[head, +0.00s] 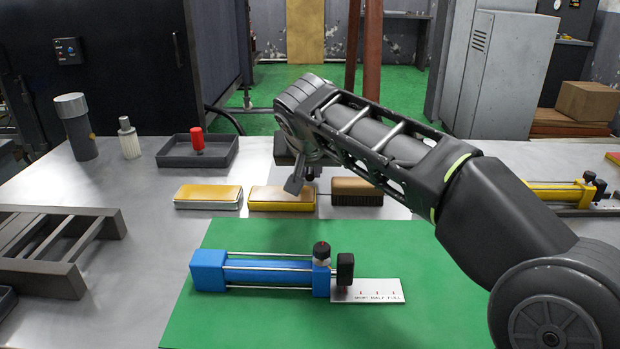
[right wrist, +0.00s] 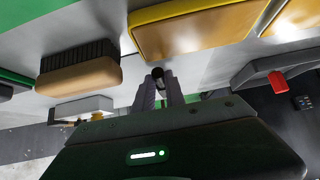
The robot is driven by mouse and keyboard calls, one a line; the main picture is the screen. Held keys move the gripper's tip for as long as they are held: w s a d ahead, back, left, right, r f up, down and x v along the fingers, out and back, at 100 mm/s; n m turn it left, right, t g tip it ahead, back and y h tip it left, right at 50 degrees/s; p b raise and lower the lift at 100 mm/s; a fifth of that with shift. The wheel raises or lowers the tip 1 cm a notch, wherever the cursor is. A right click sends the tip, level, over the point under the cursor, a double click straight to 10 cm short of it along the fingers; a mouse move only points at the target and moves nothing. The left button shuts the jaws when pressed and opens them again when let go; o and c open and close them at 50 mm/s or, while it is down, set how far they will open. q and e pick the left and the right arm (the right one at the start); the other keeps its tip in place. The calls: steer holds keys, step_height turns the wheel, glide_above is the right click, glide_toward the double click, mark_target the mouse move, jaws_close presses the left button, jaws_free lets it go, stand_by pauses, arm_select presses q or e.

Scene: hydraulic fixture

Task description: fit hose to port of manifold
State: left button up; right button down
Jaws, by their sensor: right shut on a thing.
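My right gripper (head: 302,182) hangs over the back of the bench, just above the middle yellow-topped pad. In the right wrist view its fingers (right wrist: 158,94) are shut on a small dark round-ended piece (right wrist: 158,74); I cannot tell if this is the hose's end. A blue cylinder unit (head: 265,273) lies on the green mat (head: 225,325), apart from the gripper. It has a dark upright fitting (head: 321,252) on top and a black block (head: 345,269) at its rod end. I cannot identify a manifold or its port. My left gripper is out of view.
Two yellow-topped pads (head: 208,196) (head: 282,199) and a brush (head: 357,191) line the mat's back edge. A dark tray (head: 180,156) holds a red-capped item (head: 197,140). A grey rack (head: 50,252) stands left; a yellow cylinder unit (head: 558,190) lies right. The mat's front is clear.

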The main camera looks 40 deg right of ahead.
steer(key=shift+r+p, duration=1.65)
steer(key=shift+r, duration=0.6)
steer(key=c, duration=2)
jaws_free()
jaws_close()
